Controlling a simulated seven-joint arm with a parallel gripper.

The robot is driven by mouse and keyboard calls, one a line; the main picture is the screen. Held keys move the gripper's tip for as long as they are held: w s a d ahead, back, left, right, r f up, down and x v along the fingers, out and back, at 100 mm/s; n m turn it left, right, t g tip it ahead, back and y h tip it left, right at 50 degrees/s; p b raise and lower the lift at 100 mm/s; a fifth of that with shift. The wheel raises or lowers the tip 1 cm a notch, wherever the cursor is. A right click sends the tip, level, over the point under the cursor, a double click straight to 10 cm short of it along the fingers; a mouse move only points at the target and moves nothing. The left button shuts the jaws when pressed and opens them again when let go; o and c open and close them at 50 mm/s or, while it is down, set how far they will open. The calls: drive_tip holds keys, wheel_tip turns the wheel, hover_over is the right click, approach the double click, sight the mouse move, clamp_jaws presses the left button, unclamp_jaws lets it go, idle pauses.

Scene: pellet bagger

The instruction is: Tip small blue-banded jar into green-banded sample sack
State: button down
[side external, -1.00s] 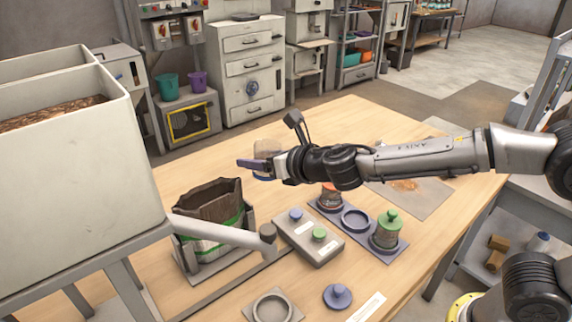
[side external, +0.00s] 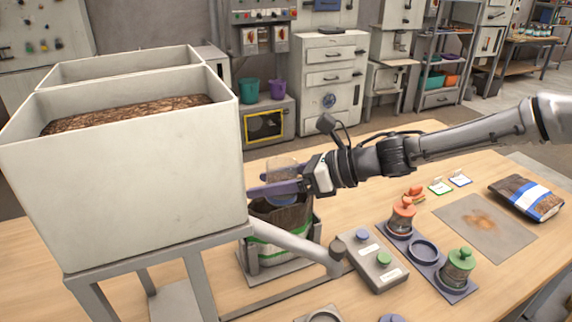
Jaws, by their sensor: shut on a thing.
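My gripper (side external: 262,190) is shut on a small clear jar (side external: 284,167), part of which shows above and behind the fingers.
A hopper (side external: 130,175) of brown pellets stands left, its chute (side external: 295,243) passing in front of the sack. A button box (side external: 376,262) is right of it. A rack (side external: 440,276) holds orange and green jars around an empty ring. A blue-banded bag (side external: 527,197) lies far right.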

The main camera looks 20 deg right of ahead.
sight(273, 201)
drive_tip(key=shift+s+a+f+n+g+y, duration=0.7)
drive_tip(key=shift+s+a+f+n+g, duration=0.35)
drive_tip(key=shift+a+f+g, duration=0.2)
drive_tip(key=w+m+g+y, duration=0.1)
drive_tip(key=m+y, duration=0.1)
drive_tip(key=m, duration=0.2)
drive_tip(key=w+d+m+g+y, duration=0.1)
drive_tip(key=m+y, duration=0.1)
drive_tip(key=m, duration=0.3)
drive_tip(key=w+d+r+m+g+y, duration=0.1)
drive_tip(key=m+y, duration=0.1)
drive_tip(key=m, duration=0.2)
drive_tip(key=shift+w+r+m, duration=0.1)
drive_tip(key=shift+w+m, duration=0.1)
drive_tip(key=shift+m, duration=0.05)
drive_tip(key=s+n+t+h, duration=0.1)
drive_tip(key=n+h, duration=0.1)
drive_tip(key=n, duration=0.2)
drive_tip(key=s+a+n+t+h, duration=0.1)
drive_tip(key=n+h, duration=0.1)
drive_tip(key=n, duration=0.3)
drive_tip(key=s+a+f+n+t+h, duration=0.1)
drive_tip(key=n+h, duration=0.1)
drive_tip(key=n, duration=0.2)
drive_tip(key=shift+s+n, duration=0.3)
drive_tip(key=shift+s, duration=0.05)
drive_tip(key=shift+f, duration=0.1)
